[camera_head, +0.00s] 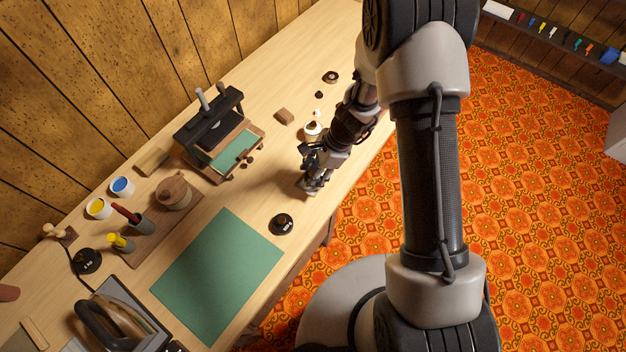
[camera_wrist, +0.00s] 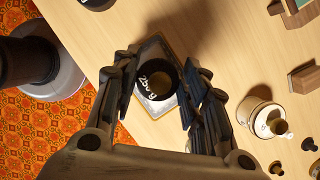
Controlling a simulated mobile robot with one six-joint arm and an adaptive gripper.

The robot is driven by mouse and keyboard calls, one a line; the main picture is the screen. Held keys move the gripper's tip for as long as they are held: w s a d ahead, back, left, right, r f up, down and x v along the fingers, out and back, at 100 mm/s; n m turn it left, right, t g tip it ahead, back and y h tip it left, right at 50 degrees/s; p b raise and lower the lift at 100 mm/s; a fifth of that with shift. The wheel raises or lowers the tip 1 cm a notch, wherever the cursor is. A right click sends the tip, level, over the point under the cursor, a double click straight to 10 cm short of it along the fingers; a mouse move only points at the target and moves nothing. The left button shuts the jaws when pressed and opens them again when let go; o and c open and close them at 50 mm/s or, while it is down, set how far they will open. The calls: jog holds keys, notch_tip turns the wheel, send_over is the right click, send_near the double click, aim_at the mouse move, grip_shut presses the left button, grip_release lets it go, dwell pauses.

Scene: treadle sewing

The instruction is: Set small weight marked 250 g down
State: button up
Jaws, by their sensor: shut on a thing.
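The small weight marked 250 g (camera_wrist: 155,84) is a dark round piece with white lettering, seen from above in the wrist view. My gripper (camera_wrist: 160,88) has its fingers on both sides of it and is shut on it. A small pale square plate (camera_wrist: 152,52) shows beneath and around the weight. I cannot tell whether the weight touches the plate. In the head view my gripper (camera_head: 313,178) is low over the table near its front edge, and its fingers hide the weight there.
A white pot with a dark knob (camera_head: 312,129) stands close behind my gripper. A larger black weight (camera_head: 282,223) lies nearer the green mat (camera_head: 216,274). A press (camera_head: 210,122) and a wooden block (camera_head: 284,116) stand farther back. Bare tabletop (camera_head: 262,190) lies left of the gripper.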

notch_tip(320, 180, down, 4)
jog(key=shift+b, duration=0.7)
jog(key=shift+r, duration=0.1)
jog(key=shift+f+b, duration=0.6)
jog(key=shift+f, duration=0.05)
jog(key=o, duration=1.4)
jog(key=shift+c, duration=0.2)
jog(key=shift+r, duration=0.1)
jog(key=shift+r+p, duration=0.25)
jog(key=shift+p, duration=0.15)
jog(key=p+v, duration=0.5)
jog(key=v, duration=0.7)
jog(key=shift+r, duration=0.4)
